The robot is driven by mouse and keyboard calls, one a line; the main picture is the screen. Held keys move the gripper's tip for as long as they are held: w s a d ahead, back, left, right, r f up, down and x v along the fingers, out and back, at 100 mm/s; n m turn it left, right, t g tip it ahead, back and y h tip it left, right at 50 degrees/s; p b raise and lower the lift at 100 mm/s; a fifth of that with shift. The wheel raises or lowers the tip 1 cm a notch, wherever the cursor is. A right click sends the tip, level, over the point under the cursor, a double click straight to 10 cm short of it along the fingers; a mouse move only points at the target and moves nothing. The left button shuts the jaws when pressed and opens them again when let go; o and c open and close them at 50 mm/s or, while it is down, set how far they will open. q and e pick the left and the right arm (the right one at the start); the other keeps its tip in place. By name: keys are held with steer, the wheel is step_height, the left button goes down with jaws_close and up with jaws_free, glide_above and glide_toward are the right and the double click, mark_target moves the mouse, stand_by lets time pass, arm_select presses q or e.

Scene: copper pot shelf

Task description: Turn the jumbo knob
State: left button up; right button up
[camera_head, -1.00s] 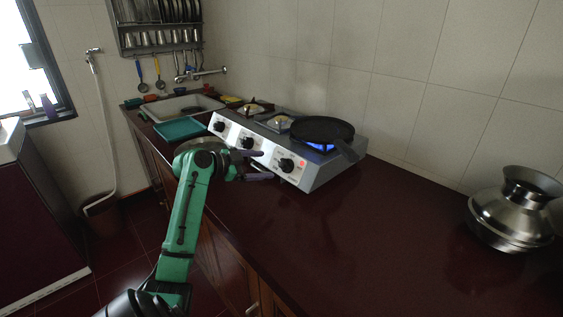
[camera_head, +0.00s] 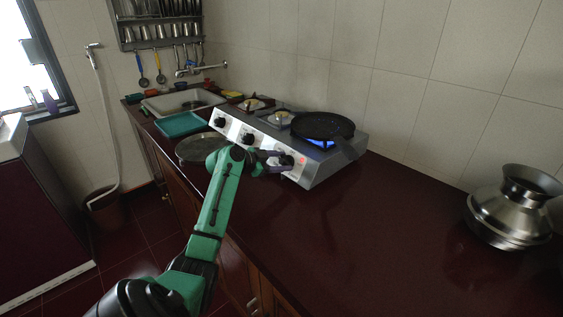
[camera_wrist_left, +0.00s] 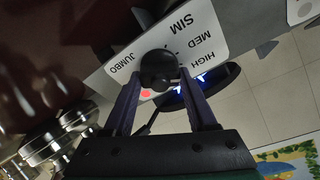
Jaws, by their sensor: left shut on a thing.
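The jumbo knob (camera_wrist_left: 158,68) is a black round knob on the white front panel of the stove (camera_head: 319,176). In the left wrist view it sits beside the printed words JUMBO, SIM, MED and HIGH. My left gripper (camera_head: 284,160) is at this rightmost knob, with one finger on each side of it, shut on it. In the head view the fingers partly cover the knob. A blue flame (camera_head: 319,143) shows under the black pan (camera_head: 323,126). My right gripper is in neither view.
Two other black knobs, a middle one (camera_head: 248,139) and a left one (camera_head: 220,122), are on the same panel. A round lid (camera_head: 196,148) and a teal tray (camera_head: 181,124) lie to the left. A metal pot (camera_head: 510,213) stands far right. The counter between is clear.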

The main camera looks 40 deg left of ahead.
arm_select(q)
steer(key=shift+n, duration=0.3)
steer(key=n+p, duration=0.2)
steer(key=n, duration=0.1)
steer(key=shift+r+y, duration=0.15)
steer(key=shift+y, duration=0.15)
steer(key=n+y+p, duration=0.1)
steer(key=n+p, duration=0.1)
steer(key=n, duration=0.2)
steer(key=shift+r+p, duration=0.1)
steer(key=shift+p, duration=0.25)
steer(key=n+y+p, duration=0.1)
steer(key=n+p, duration=0.3)
steer(key=shift+n, duration=0.4)
steer(key=shift+n+p, duration=1)
steer(key=shift+p, duration=0.1)
steer(key=shift+f+n+y+p, duration=0.2)
steer(key=shift+n+y+p, duration=0.25)
steer(key=shift+n, duration=0.15)
steer(key=o, duration=1.4)
steer(key=shift+c, duration=0.2)
